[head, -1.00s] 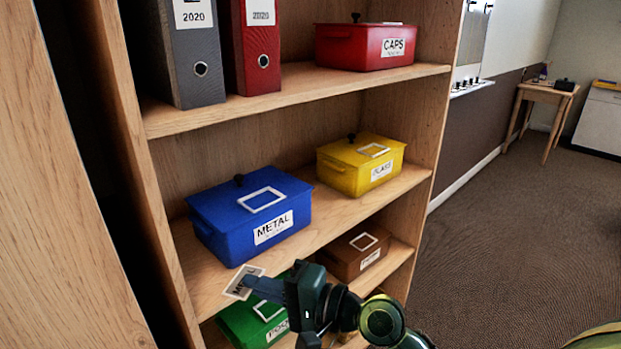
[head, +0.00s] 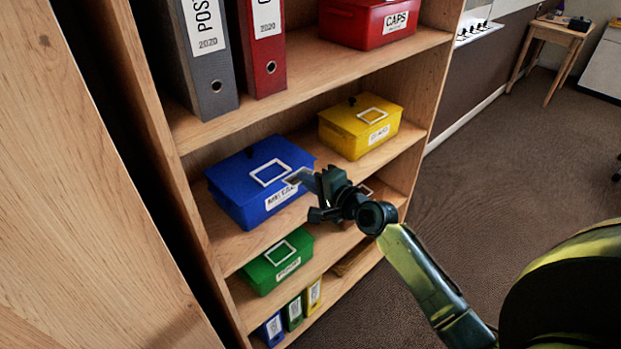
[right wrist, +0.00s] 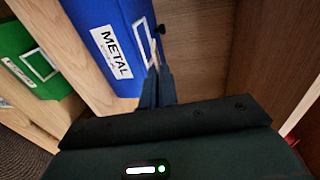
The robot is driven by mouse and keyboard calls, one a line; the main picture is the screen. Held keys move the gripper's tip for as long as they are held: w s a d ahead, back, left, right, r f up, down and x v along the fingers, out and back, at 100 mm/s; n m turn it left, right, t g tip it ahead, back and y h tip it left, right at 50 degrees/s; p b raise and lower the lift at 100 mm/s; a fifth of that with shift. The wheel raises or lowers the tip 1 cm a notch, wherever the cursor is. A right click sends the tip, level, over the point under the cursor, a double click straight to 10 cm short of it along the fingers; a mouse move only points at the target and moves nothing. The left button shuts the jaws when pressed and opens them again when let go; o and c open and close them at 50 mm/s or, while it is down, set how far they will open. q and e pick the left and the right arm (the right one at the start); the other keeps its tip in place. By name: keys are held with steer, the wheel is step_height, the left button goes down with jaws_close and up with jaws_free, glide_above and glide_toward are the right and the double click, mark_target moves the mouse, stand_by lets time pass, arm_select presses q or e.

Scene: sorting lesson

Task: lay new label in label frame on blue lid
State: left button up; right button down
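The blue box (head: 235,196) stands on the middle shelf, its lid (head: 241,167) on. A white label frame (head: 270,173) lies on the lid and looks empty; it also shows in the right wrist view (right wrist: 143,42). A white label reading METAL (right wrist: 111,52) is on the box's front. My right gripper (head: 309,181) is at the lid's right front corner, shut on the new label (head: 294,177), seen almost edge-on. My left gripper is not in view.
A yellow box (head: 345,137) stands right of the blue one. Grey and red binders (head: 205,75) and a red CAPS box (head: 350,25) fill the shelf above. A green box (head: 262,272) stands below. The bookcase's side panel (head: 160,130) bounds the left.

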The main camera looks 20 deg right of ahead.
mark_target(280, 179)
steer(key=b+x, duration=0.1)
steer(key=x, duration=0.2)
steer(key=shift+w+a+f, duration=0.1)
steer(key=shift+w+a, duration=0.1)
steer(key=shift+w, duration=0.05)
steer(key=b+x, duration=0.2)
steer(key=f+b+x, duration=0.1)
steer(key=x, duration=0.1)
steer(key=b+x, duration=0.2)
steer(key=x, duration=0.1)
steer(key=shift+s+f+b, duration=0.1)
steer(key=shift+f+b, duration=0.2)
steer(key=shift+w+a+f, duration=0.1)
steer(key=shift+w+f, duration=0.1)
steer(key=shift+f, duration=0.05)
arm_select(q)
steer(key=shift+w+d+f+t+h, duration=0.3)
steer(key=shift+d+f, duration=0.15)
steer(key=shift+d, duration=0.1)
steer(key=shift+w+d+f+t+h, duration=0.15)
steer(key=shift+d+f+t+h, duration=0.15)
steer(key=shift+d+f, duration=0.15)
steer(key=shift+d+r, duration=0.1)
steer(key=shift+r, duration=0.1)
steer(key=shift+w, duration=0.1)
arm_select(e)
steer(key=c, duration=2.1)
jaws_free()
steer(key=shift+f, duration=0.1)
